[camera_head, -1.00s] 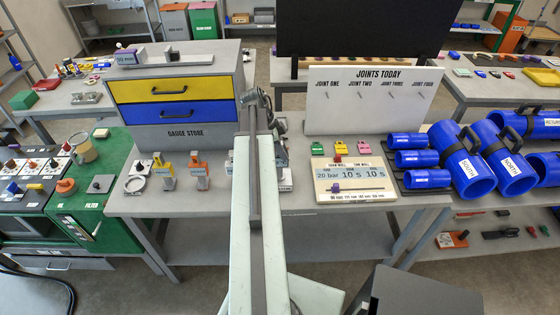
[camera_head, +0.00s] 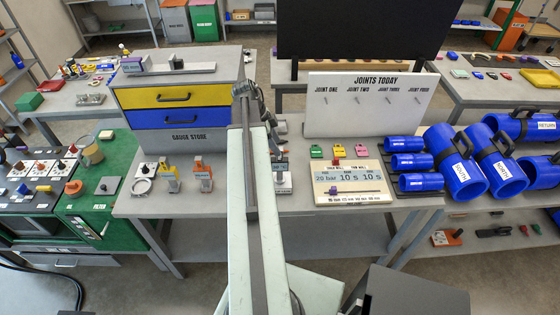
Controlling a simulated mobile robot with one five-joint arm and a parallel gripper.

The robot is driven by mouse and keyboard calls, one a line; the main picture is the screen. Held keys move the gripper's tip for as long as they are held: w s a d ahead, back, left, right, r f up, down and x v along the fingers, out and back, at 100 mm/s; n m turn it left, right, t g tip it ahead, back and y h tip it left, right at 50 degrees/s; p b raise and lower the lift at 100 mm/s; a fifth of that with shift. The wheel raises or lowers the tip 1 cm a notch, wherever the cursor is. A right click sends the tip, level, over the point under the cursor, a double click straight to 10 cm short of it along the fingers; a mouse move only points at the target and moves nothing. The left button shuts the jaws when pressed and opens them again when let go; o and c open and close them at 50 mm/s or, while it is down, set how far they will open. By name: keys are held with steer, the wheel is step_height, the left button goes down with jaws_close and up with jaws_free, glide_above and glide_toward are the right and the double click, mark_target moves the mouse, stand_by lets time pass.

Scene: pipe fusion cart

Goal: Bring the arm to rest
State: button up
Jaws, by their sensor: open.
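My arm (camera_head: 255,230) rises from the bottom centre, reaching forward over the workbench (camera_head: 330,218). Its far end bends down beside the gauge store. My gripper (camera_head: 276,137) shows only as a small dark part past the end of the arm, right of the gauge store, above the bench. Its fingers are small and partly covered by the arm. I see nothing held in it.
The gauge store (camera_head: 185,138) stands left of my arm, with yellow and orange tools (camera_head: 203,178) before it. Right are the joints board (camera_head: 370,105), the timing panel (camera_head: 352,185) and blue pipe pieces (camera_head: 460,165). Bare bench lies along the front edge.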

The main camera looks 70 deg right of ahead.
steer(key=shift+w+r, duration=0.1)
steer(key=shift+r, duration=0.1)
steer(key=w+a+f+n+t+h+b, duration=0.1)
steer(key=w+a+f+n+b, duration=0.3)
steer(key=w+a, duration=0.9)
steer(key=w+a+f+n+t+h+b, duration=0.1)
steer(key=w+a+f+n+b, duration=0.3)
steer(key=w+a, duration=0.85)
steer(key=w+a+f+n+y+b, duration=0.1)
steer(key=w+a+n, duration=0.1)
steer(key=a+n, duration=0.6)
steer(key=w+a+f+n+t+y+b, duration=0.1)
steer(key=w+a+f+n, duration=0.1)
steer(key=a+n, duration=0.5)
steer(key=w+a+f+n+t+y+b, duration=0.1)
steer(key=a+n, duration=0.7)
steer(key=a, duration=0.8)
steer(key=shift+w+a+f+n+y+b, duration=0.3)
steer(key=shift+w+f+b, duration=0.2)
steer(key=shift+w+f, duration=0.4)
